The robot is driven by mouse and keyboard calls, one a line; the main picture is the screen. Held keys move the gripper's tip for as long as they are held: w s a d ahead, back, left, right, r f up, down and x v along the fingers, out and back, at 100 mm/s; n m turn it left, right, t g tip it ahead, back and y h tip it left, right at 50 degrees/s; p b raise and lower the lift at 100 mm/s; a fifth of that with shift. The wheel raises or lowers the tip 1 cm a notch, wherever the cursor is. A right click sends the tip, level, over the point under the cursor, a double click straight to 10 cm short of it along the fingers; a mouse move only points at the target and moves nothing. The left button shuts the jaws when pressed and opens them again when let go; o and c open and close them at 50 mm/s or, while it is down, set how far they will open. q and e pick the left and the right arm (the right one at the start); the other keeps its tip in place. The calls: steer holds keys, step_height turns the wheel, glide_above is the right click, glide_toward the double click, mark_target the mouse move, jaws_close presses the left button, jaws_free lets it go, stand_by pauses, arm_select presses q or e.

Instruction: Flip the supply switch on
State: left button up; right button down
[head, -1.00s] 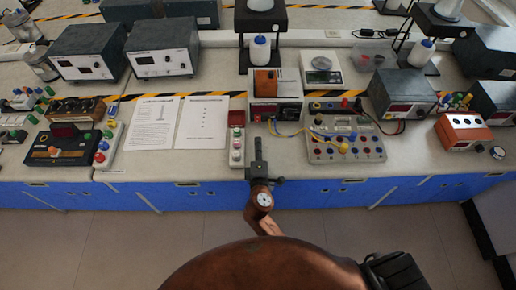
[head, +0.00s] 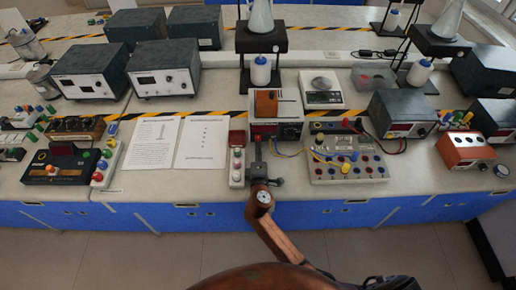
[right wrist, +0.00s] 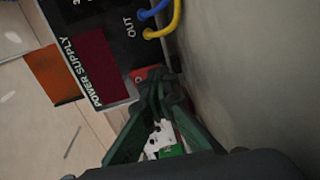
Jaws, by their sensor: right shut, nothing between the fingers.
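The power supply (head: 290,130) is a small box near the front of the bench in the head view. In the right wrist view its dark front panel (right wrist: 118,30) carries the words POWER SUPPLY, a dark red display and an OUT label. A small red switch (right wrist: 137,77) shows at the panel edge, partly hidden by my fingers. My right gripper (head: 258,148) is shut and empty, its tips at the front of the supply. In the right wrist view the gripper (right wrist: 160,78) tips are close beside the switch; I cannot tell whether they touch. My left gripper is not in view.
Blue and yellow leads (right wrist: 172,18) leave the panel close to my fingers. A pushbutton box (head: 237,165) stands just left of my gripper. A terminal board (head: 347,158) stands to the right. Two paper sheets (head: 203,143) lie on the left.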

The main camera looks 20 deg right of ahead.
steer(key=shift+w+f, duration=0.1)
steer(key=shift+w, duration=0.15)
steer(key=shift+s, duration=0.1)
steer(key=shift+s+a, duration=0.1)
steer(key=shift+s, duration=0.2)
steer(key=v, duration=1.1)
steer(key=shift+s, duration=0.1)
